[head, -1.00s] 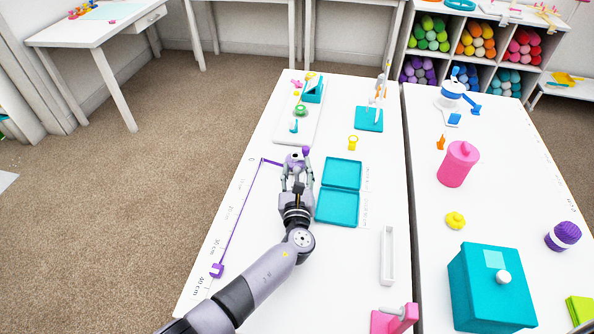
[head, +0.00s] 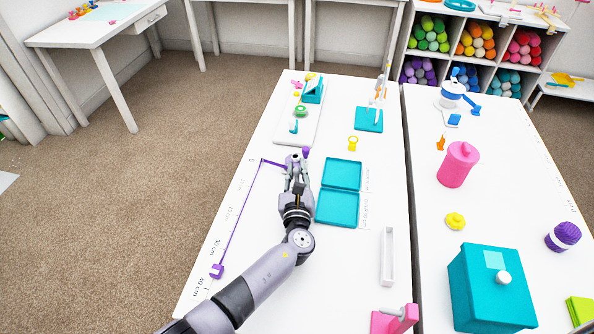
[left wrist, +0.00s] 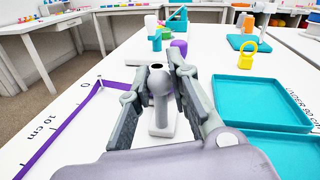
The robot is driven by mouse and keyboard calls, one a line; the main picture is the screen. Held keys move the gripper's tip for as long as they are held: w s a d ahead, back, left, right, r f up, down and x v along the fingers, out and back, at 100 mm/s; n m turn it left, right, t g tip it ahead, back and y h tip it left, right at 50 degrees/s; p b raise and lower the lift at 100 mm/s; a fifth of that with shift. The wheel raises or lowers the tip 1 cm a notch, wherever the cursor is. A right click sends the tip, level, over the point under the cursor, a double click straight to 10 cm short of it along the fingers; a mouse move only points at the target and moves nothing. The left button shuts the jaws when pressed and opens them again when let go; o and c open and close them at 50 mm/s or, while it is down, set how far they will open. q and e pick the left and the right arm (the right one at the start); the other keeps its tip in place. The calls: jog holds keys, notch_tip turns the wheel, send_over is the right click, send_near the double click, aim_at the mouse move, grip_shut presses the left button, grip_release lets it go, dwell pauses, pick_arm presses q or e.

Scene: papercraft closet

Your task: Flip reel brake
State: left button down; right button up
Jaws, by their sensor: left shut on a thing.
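My left gripper (head: 297,165) is at the zero end of the purple tape (head: 239,215) on the left table. In the left wrist view, its fingers (left wrist: 158,88) stand on both sides of a lavender-grey upright piece with a rounded top (left wrist: 157,82), on a white base (left wrist: 162,120). The gripper is shut on this piece; the fingers hide part of its sides. I cannot tell which part of it is the brake. A purple knob (head: 305,152) stands just beyond; it also shows in the left wrist view (left wrist: 179,46). My right gripper is out of view.
Teal shallow trays (head: 338,207) lie close to the right of my left gripper. A yellow ring piece (head: 352,142) and a white board (head: 298,130) with small parts are farther back. A purple end piece (head: 217,270) marks the tape's near end.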

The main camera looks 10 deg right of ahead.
aim_at(281, 185)
pick_arm(q)
jog(key=shift+w+a+f+n+b, duration=0.1)
jog(key=shift+a+n+b, duration=0.2)
jog(key=shift+n, duration=0.3)
jog(key=shift+w+a+f+n+b, duration=0.1)
jog(key=shift+a+n+b, duration=0.2)
jog(key=shift+n, duration=0.3)
jog(key=n, duration=0.1)
jog(key=a+n, duration=0.1)
jog(key=n+g+b, duration=0.1)
jog(key=shift+w+a+f, duration=0.15)
jog(key=shift+w+f, duration=0.1)
jog(key=shift+w, duration=0.05)
jog(key=n, duration=0.2)
jog(key=a+f+n+b, duration=0.1)
jog(key=shift+w+g+h, duration=0.25)
jog(key=shift+g+h, duration=0.15)
jog(key=shift+w+a+f+n+b, duration=0.15)
jog(key=shift+a+f+n+b, duration=0.2)
jog(key=shift+n, duration=0.75)
jog(key=shift+f, duration=0.1)
jog(key=c, duration=1.5)
grip_release()
jog(key=shift+o, duration=0.2)
